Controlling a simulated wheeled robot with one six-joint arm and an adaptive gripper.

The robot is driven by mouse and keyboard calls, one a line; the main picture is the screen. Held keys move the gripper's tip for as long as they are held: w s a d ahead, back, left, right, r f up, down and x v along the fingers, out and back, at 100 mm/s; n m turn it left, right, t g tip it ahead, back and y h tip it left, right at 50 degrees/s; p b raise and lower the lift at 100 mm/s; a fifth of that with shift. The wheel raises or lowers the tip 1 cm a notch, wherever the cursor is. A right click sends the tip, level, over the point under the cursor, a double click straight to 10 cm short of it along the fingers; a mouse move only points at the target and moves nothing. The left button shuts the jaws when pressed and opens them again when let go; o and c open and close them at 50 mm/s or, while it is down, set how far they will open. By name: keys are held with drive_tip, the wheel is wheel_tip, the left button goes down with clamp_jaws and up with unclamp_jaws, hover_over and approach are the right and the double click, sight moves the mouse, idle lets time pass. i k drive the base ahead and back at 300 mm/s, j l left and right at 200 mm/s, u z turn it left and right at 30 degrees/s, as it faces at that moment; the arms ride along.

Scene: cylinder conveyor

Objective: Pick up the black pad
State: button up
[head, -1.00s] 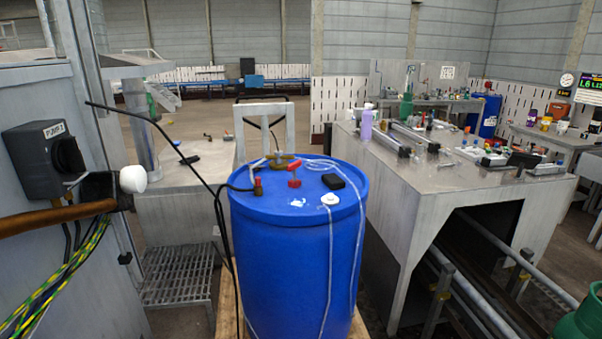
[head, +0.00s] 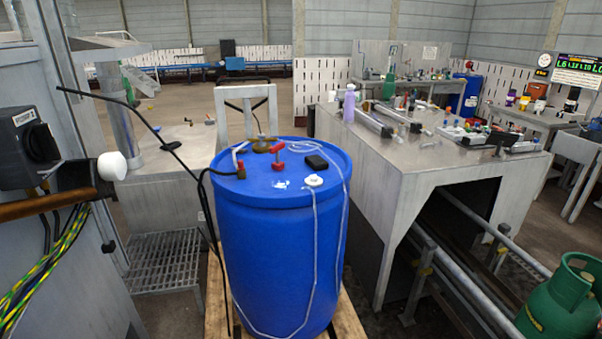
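A small black block (head: 316,161), which may be the black pad, lies flat on the top of the blue barrel (head: 262,240), towards its right back. A red-handled valve (head: 278,158), a white cap (head: 314,180) and a clear hose (head: 346,190) are also on the barrel top. Another small dark flat item (head: 170,146) lies on the left metal table, too small to identify. My gripper is not in view.
The barrel stands on a wooden pallet (head: 350,308). A metal workbench (head: 395,165) with several items is at the right, a green gas cylinder (head: 562,305) at the lower right. A grey machine with a white knob (head: 111,166) and loose black cable (head: 150,125) borders the left.

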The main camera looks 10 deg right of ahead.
sight(315, 162)
drive_tip(key=i+l+z, duration=0.25)
drive_tip(key=l, duration=0.3)
drive_tip(key=i+l+z, duration=0.3)
drive_tip(key=i+l, duration=0.15)
drive_tip(key=i, duration=0.05)
